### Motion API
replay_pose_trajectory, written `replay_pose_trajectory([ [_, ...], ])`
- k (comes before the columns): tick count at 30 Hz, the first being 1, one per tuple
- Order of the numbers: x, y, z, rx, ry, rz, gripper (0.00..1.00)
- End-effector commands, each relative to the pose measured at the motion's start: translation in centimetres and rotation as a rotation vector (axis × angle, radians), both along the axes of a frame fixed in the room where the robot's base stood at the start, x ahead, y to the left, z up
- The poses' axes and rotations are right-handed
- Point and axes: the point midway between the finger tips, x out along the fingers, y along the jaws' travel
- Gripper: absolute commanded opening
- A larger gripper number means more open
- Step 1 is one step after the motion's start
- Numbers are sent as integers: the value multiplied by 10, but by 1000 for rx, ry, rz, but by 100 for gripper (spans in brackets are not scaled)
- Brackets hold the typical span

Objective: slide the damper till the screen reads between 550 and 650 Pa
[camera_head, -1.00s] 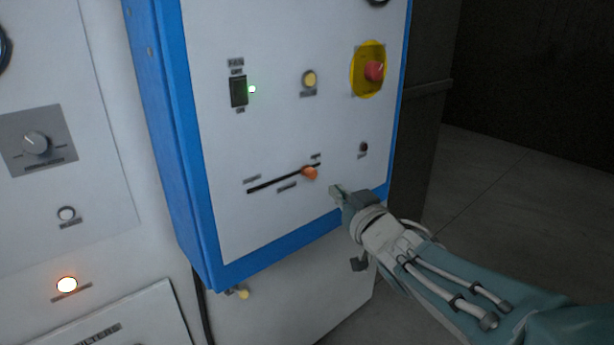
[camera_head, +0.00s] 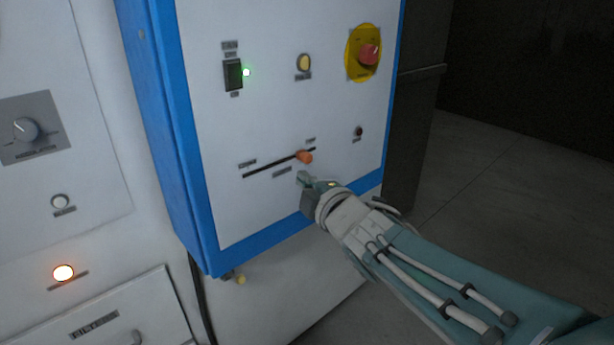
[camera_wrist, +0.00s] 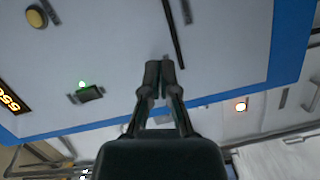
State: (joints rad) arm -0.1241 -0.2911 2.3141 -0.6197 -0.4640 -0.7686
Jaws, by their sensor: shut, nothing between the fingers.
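The damper is an orange knob (camera_head: 304,157) on a dark slanted slot (camera_head: 270,166) in the white panel. In the head view the knob sits near the slot's right end. My gripper (camera_head: 304,180) is shut and empty just below the knob and slot, apart from the knob. In the wrist view my closed fingertips (camera_wrist: 160,70) point at the panel near one end of the slot (camera_wrist: 173,35); the knob is not seen there. The screen (camera_wrist: 12,98) shows orange digits at the left edge, tilted and cut off, seemingly 550; the full reading is unclear.
The blue-framed panel also carries a rocker switch (camera_head: 233,75) with a lit green lamp, a yellow button (camera_head: 303,63) and a red emergency button (camera_head: 369,54) on yellow. A lit orange lamp (camera_head: 63,272) is on the cabinet at left. Open floor lies right.

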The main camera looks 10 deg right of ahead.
Motion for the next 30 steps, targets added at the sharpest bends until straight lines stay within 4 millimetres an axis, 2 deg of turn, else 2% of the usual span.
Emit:
replay_pose_trajectory([
  [15, 76, 31, -7, 3, 3, 1, 0],
  [21, 92, 6, -13, 3, 1, -3, 0],
  [30, 97, -1, -16, 4, 2, 0, 0],
])
